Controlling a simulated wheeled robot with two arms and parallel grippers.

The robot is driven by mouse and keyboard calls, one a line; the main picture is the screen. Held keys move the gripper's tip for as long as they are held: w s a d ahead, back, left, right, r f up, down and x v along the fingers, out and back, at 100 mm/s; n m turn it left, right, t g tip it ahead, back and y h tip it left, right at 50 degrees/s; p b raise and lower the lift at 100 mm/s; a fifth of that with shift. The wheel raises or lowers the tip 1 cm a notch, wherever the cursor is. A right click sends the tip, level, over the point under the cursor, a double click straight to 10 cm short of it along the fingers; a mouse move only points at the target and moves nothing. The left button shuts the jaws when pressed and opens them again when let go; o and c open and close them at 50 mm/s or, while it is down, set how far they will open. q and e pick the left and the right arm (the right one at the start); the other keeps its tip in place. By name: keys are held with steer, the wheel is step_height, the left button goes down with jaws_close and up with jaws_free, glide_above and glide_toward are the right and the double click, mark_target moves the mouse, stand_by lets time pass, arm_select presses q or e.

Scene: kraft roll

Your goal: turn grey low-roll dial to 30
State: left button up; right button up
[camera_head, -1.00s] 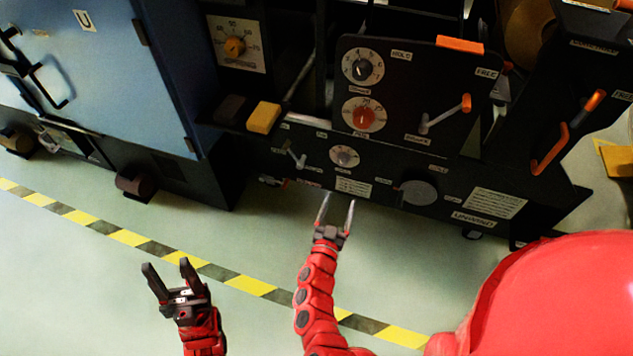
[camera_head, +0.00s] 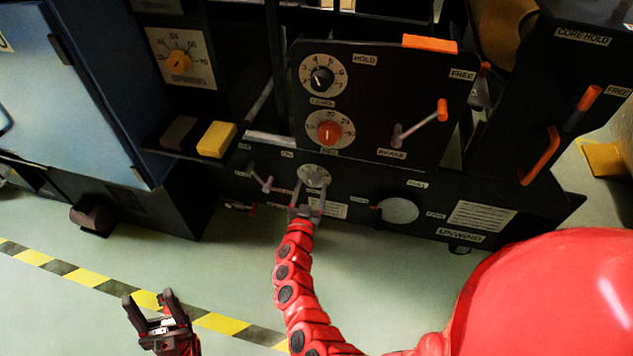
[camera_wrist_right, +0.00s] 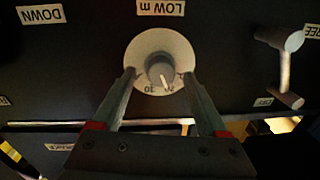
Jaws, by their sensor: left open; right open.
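The grey low-roll dial (camera_head: 314,176) is a pale round plate with a grey knob, low on the black machine panel. In the right wrist view the dial (camera_wrist_right: 160,70) appears upside down, under a "LOW m" label; a white mark on the knob points toward the picture's bottom, near partly hidden numbers. My right gripper (camera_head: 309,192) is open at the dial. In the wrist view its fingers (camera_wrist_right: 160,78) stand on either side of the knob, with visible gaps between them and it. My left gripper (camera_head: 153,302) is open and empty above the floor, away from the panel.
Above the dial are an orange-red dial (camera_head: 330,131) and a black-knob dial (camera_head: 322,78). A small lever (camera_head: 264,183) is left of it, a grey disc (camera_head: 398,210) right. A yellow block (camera_head: 216,139) sits on a ledge. Floor in front is clear.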

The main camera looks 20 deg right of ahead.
steer(key=shift+x, duration=0.75)
jaws_close()
